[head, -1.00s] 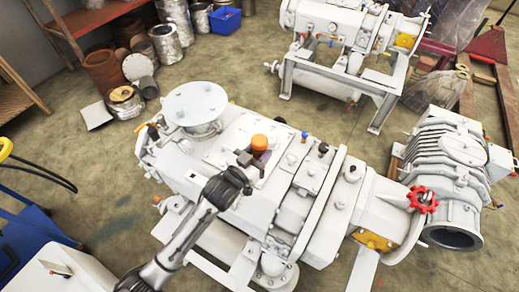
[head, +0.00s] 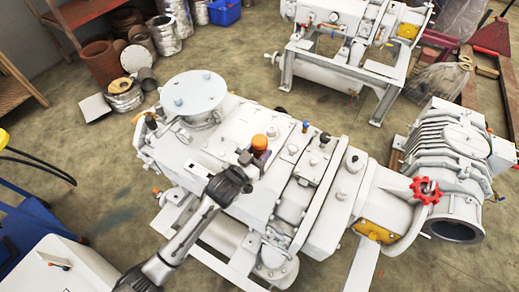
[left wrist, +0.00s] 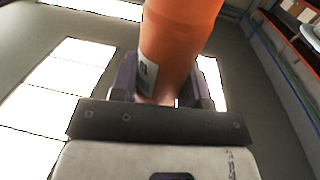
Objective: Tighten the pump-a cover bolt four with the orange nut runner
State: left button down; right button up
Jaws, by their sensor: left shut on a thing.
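The large white pump (head: 232,128) fills the middle of the head view; I cannot read a label that names it pump-a. The orange nut runner (head: 260,143) stands roughly upright over a flat cover on its top. My left gripper (head: 247,158) is shut on the nut runner. In the left wrist view, the orange body of the nut runner (left wrist: 180,38) is between the dark fingers of my left gripper (left wrist: 165,88). The nut runner's lower end and any bolt under it are hidden, so I cannot tell contact. My right gripper is not in view.
A round lid (head: 193,92) rises left of the tool. Small blue-capped (head: 305,126) and black-capped (head: 325,138) fittings stand to its right. A red handwheel (head: 426,191) is at the pump's right end. A second white pump (head: 350,45) stands behind, across open floor.

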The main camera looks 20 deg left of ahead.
pick_arm(q)
jog(key=shift+r+p, duration=0.1)
jog(key=shift+p, duration=0.25)
dwell(0.7)
jog(key=shift+p, duration=0.3)
dwell(0.6)
dwell(0.6)
jog(key=shift+f, duration=0.6)
jog(key=shift+r, duration=0.1)
dwell(0.3)
